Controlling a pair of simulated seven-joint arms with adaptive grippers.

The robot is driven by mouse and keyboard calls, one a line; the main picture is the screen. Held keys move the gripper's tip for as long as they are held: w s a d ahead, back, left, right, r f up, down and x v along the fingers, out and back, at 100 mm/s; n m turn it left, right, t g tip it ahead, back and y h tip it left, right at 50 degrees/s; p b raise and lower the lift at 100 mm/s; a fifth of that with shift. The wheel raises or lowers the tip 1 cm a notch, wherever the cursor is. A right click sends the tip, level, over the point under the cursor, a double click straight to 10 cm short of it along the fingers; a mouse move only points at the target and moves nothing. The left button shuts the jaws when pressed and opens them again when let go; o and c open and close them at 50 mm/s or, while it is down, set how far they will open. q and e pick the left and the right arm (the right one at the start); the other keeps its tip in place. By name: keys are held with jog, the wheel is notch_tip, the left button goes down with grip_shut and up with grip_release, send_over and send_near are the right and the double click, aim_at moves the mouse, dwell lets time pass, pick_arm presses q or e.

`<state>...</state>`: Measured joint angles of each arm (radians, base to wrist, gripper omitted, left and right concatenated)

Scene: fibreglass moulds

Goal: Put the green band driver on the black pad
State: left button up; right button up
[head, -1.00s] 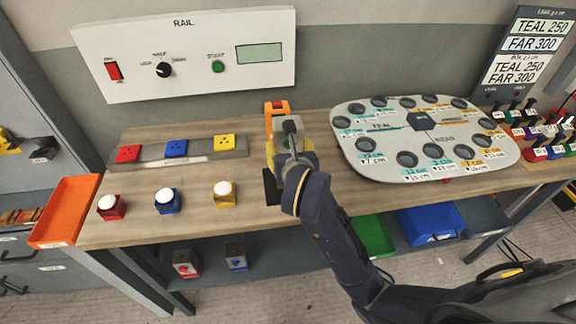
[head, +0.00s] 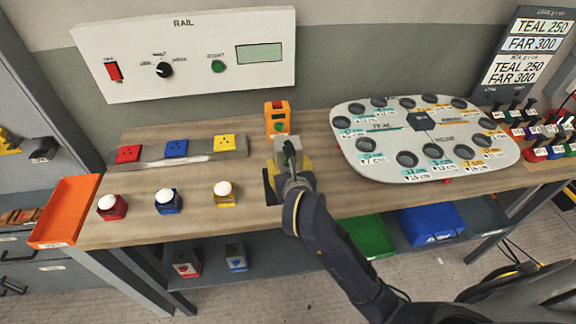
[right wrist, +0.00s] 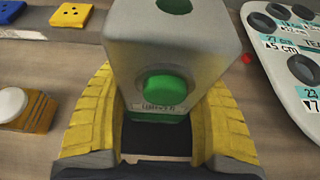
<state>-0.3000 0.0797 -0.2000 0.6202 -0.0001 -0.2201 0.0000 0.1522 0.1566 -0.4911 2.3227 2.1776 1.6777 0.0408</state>
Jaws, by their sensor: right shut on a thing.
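The green band driver is a grey block with a round green button and a small label, seen large in the right wrist view (right wrist: 180,45). My right gripper (right wrist: 160,110) is shut on it, with a yellow finger on each side. In the head view the driver (head: 289,148) is partly hidden by my gripper (head: 291,166). The black pad (head: 268,188) lies on the bench beneath my right gripper and is mostly covered by it. A dark patch shows below the driver in the right wrist view; I cannot tell if they touch. My left gripper is not in view.
An orange device (head: 277,121) stands just behind my right gripper. A white plate with round holes (head: 385,170) lies to the right. Yellow, blue and red bases with white knobs, such as the yellow one (head: 225,197), stand to the left. Bare bench (head: 320,207) lies in front.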

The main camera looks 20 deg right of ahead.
jog(key=shift+f, duration=0.1)
jog(key=o, duration=1.4)
jog(key=shift+o, duration=0.2)
